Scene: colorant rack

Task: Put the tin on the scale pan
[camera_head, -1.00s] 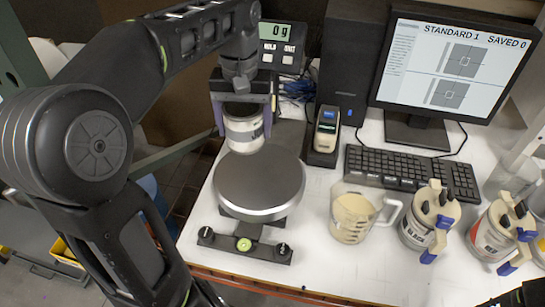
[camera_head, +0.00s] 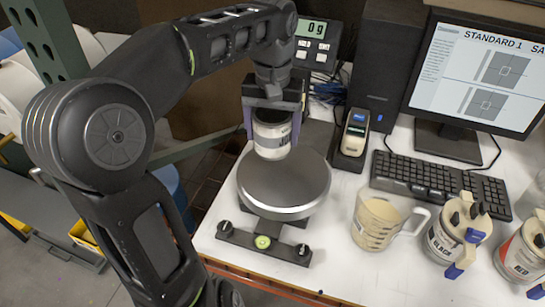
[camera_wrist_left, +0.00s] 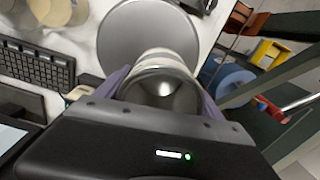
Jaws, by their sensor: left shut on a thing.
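The tin (camera_head: 271,138) is a pale can with a printed label and stands upright in the grip of my left gripper (camera_head: 272,128). The gripper's purple-grey fingers are shut on its sides. The tin is over the back part of the round grey scale pan (camera_head: 283,186); whether it touches the pan cannot be told. The scale display (camera_head: 317,28) reads 0 g. In the left wrist view the tin (camera_wrist_left: 160,85) is between the fingers, with the pan (camera_wrist_left: 145,35) beyond it. My right gripper is not in view.
A beaker of cream liquid (camera_head: 376,222) stands right of the scale, with a black-labelled can (camera_head: 446,243) and a red-labelled can (camera_head: 520,255) further right. A handheld device in its dock (camera_head: 354,135), a keyboard (camera_head: 440,184) and a monitor (camera_head: 480,75) are behind.

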